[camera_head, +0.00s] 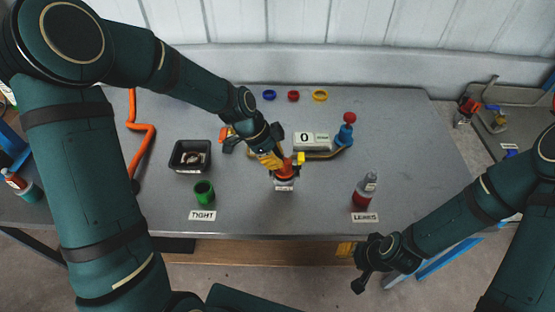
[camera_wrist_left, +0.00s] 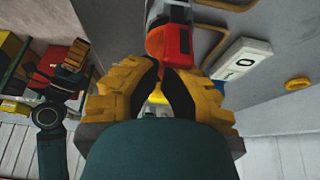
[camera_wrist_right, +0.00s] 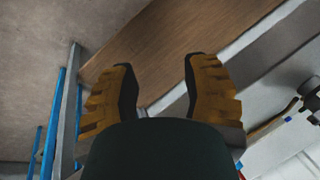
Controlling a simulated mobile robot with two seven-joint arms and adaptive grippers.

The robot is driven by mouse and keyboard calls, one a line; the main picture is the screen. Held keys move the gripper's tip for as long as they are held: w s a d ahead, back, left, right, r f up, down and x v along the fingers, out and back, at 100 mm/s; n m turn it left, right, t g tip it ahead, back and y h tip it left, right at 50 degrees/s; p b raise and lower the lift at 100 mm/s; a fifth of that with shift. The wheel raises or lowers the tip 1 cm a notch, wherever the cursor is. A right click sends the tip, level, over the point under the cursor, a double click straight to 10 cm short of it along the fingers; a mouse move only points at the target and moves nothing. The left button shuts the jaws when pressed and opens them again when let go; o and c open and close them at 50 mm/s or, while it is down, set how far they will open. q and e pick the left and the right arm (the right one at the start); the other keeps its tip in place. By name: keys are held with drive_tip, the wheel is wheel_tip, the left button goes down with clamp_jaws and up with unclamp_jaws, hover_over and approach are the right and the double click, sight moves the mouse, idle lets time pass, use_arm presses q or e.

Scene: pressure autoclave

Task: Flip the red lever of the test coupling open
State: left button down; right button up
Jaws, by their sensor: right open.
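The test coupling (camera_head: 284,183) stands upright near the middle of the bench, with an orange-red upper part and a pale base. My left gripper (camera_head: 274,161) reaches down to its top. In the left wrist view, the orange-red part (camera_wrist_left: 168,42) lies just beyond my left fingertips (camera_wrist_left: 164,76), which are close together. A bit of yellow shows between the fingers. I cannot tell whether they touch or grip the lever, which I cannot make out separately. My right gripper (camera_wrist_right: 158,75) is open and empty, in front of the bench's front edge.
A display box reading 0 (camera_head: 311,141) and a blue valve with a red knob (camera_head: 345,133) stand behind the coupling. Colored rings (camera_head: 293,96) lie at the back.

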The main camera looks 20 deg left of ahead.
use_arm(q)
drive_tip(key=s+a+f+t+h+b, duration=0.1)
drive_tip(key=s+a+h+b, duration=0.1)
drive_tip(key=a+h+b, duration=0.4)
drive_tip(key=shift+a+f+t+b, duration=0.25)
drive_tip(key=shift+f+t+b, duration=0.15)
drive_tip(key=shift+b, duration=2.05)
use_arm(e)
wheel_tip(320, 180, down, 11)
drive_tip(key=s, duration=0.1)
drive_tip(key=shift+s+a+f+g, duration=0.2)
drive_tip(key=shift+s+g, duration=0.05)
drive_tip(key=shift+g, duration=0.05)
